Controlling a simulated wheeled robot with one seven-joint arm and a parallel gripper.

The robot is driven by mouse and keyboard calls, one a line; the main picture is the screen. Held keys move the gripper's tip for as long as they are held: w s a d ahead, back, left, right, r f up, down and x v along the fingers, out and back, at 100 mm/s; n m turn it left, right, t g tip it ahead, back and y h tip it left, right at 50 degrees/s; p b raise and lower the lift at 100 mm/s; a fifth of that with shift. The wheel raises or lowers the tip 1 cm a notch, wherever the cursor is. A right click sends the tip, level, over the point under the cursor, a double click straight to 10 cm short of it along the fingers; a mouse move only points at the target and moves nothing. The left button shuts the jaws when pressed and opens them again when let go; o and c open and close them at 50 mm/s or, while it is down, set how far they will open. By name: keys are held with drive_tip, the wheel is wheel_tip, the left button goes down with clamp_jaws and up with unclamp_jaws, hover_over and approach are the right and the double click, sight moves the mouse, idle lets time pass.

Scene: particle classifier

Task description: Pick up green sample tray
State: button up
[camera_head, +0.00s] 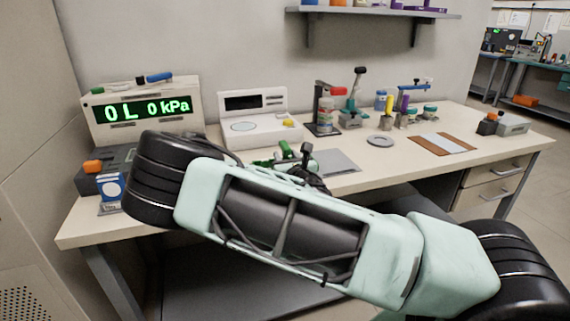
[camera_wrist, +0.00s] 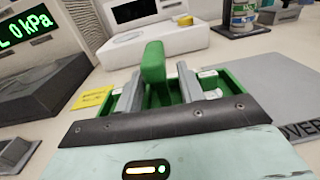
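The green sample tray (camera_head: 266,163) lies on the workbench, largely hidden behind my arm in the head view. In the wrist view its body (camera_wrist: 245,82) spreads behind and to the right of my gripper, and its upright green handle (camera_wrist: 154,62) stands between the fingers. My gripper (camera_wrist: 161,72) is open, with one grey finger on each side of the handle. Gaps show between the fingers and the handle. The lower part of the tray is hidden by the gripper body.
A pressure display (camera_head: 142,110) and a white scale-like instrument (camera_head: 255,118) stand behind the tray. A grey plate (camera_head: 336,162) lies to its right. Bottles and small tools fill the back right of the workbench (camera_head: 380,178). A yellow label (camera_wrist: 92,98) lies left of the gripper.

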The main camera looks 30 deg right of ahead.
drive_tip(key=shift+x, duration=0.85)
clamp_jaws()
drive_tip(key=shift+r, duration=0.1)
